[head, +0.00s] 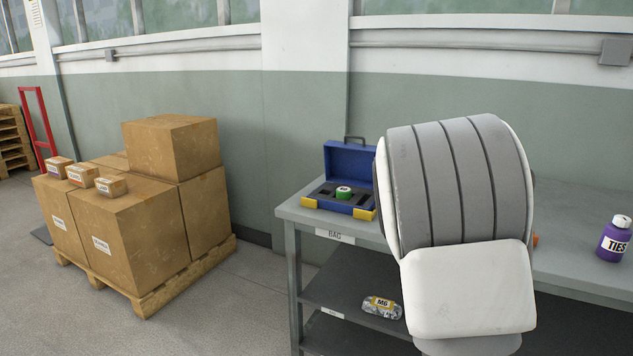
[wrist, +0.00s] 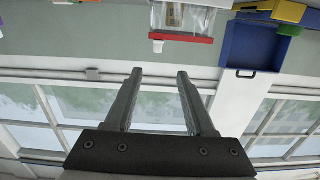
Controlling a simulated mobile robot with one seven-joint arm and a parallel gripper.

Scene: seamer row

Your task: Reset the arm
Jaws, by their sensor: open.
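My gripper (wrist: 158,74) shows in the wrist view with its two grey fingers apart and nothing between them. The wrist picture looks upside down, with the windows low and the bench things along the top. My gripper is not visible in the head view. There my white and grey arm link stands large in front of the bench (head: 585,268) and hides its middle part.
An open blue toolbox (head: 348,163) holding a green roll (head: 344,193) stands at the bench's left end. A purple TIES bottle (head: 614,239) stands at right. An M6 bag (head: 382,307) lies on the lower shelf. A clear red-edged container (wrist: 182,20) shows near my fingers. Cartons (head: 140,232) fill a pallet.

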